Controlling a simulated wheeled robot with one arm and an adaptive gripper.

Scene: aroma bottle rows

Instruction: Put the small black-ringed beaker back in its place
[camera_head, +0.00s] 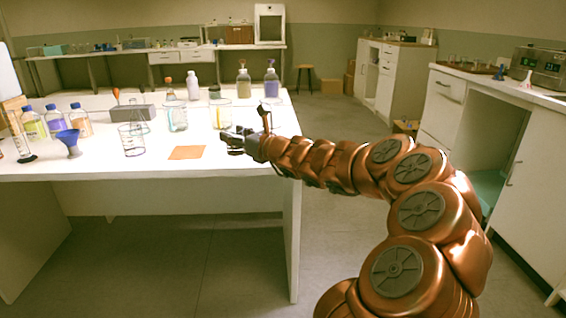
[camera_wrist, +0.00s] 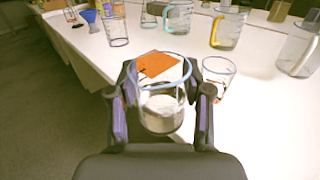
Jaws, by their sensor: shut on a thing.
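My gripper (camera_wrist: 163,88) has its fingers on both sides of a small clear glass beaker (camera_wrist: 160,118) and is shut on it. The held beaker's rim looks pale blue-grey in the wrist view, and its lower part looks whitish. In the head view my gripper (camera_head: 237,141) is at the table's right end, right of the orange square mat (camera_head: 187,153), and the held beaker is hard to make out. The mat (camera_wrist: 157,64) shows behind the beaker's rim. A dark-ringed beaker (camera_head: 132,146) stands left of the mat; it also shows in the wrist view (camera_wrist: 116,30).
Another small beaker (camera_wrist: 217,72) stands close to my right finger. A blue funnel (camera_head: 68,142) and capped bottles (camera_head: 55,121) are at the left. The white table's (camera_head: 240,171) front strip is bare around the mat.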

